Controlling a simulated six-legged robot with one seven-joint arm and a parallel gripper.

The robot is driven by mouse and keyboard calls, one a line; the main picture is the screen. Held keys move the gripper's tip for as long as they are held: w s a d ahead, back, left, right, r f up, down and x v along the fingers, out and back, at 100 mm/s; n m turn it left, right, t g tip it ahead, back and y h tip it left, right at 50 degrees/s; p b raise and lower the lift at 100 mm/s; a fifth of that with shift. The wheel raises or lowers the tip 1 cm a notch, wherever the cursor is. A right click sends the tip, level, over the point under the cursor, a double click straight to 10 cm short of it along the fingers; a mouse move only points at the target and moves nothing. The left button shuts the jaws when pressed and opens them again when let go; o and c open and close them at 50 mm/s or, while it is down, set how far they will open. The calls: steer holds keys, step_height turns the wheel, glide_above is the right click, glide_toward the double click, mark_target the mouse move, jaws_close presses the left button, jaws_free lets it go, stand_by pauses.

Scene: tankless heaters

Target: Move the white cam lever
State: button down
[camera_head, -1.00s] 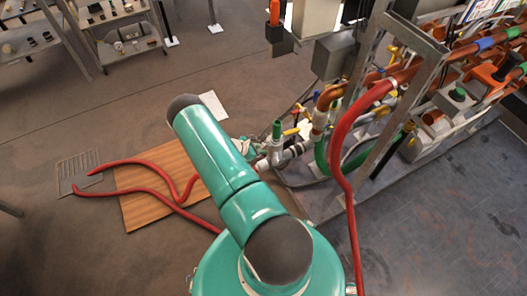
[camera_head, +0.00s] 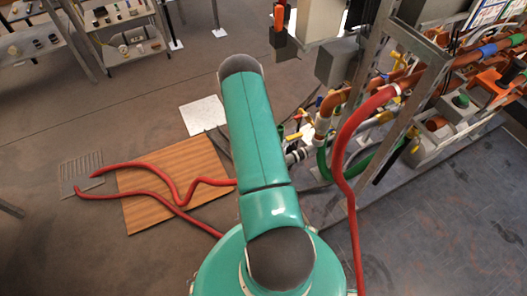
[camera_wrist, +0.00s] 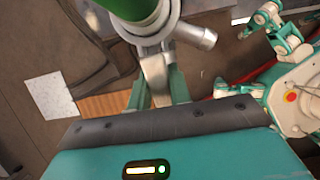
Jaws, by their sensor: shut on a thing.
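In the wrist view the two teal fingers of my gripper (camera_wrist: 158,92) are closed on the white cam lever (camera_wrist: 154,70), a pale, flat piece between them. The lever extends up to a grey-white round fitting (camera_wrist: 155,28) with a short spout to its right. A green cylinder (camera_wrist: 122,6) rises from this fitting at the top edge. The lever's lower end is hidden by my gripper body. In the head view my teal arm hides the gripper and the lever.
Pipework with red (camera_head: 345,150) and green hoses stands on a metal frame (camera_head: 372,70) at right. A wooden board (camera_head: 150,205) with red hoses and a white sheet (camera_head: 203,115) lie on the floor at left. Shelves (camera_head: 120,25) stand at the back left.

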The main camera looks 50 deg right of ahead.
steer(key=shift+w, duration=0.1)
steer(key=c, duration=1.3)
jaws_free()
steer(key=v, duration=1.3)
steer(key=shift+a+r, duration=0.1)
steer(key=shift+r, duration=0.3)
steer(key=shift+c, duration=0.3)
